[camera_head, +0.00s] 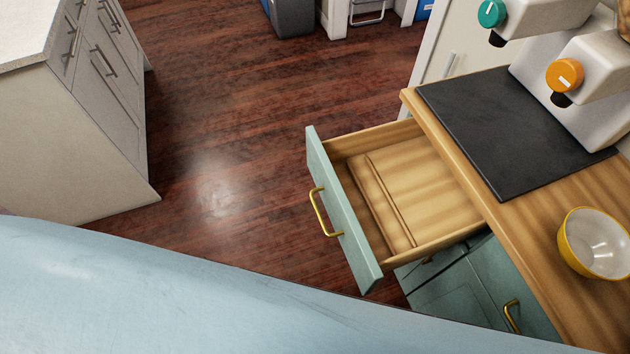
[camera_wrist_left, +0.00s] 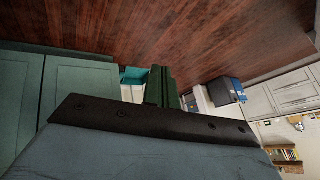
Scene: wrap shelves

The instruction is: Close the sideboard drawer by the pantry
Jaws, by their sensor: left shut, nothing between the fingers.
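The sideboard drawer (camera_head: 342,215) stands pulled open in the head view, reaching out to the left from under the wooden counter. It has a pale green front with a brass handle (camera_head: 322,213) and a light wood inside. A flat wooden divider or board (camera_head: 420,190) lies in it. My left gripper (camera_wrist_left: 163,75) shows in the left wrist view as dark narrow fingers together above a dark bolted plate. It is shut and empty. It is not visible in the head view, so its distance from the drawer is unclear. My right gripper is in neither view.
The counter (camera_head: 525,232) holds a dark mat (camera_head: 510,130), a white machine with coloured knobs (camera_head: 590,85) and a yellow bowl (camera_head: 594,243). Green cupboard doors are below. A pale cabinet (camera_head: 75,110) stands left. Floor (camera_head: 225,130) between is clear. My arm covers the lower left.

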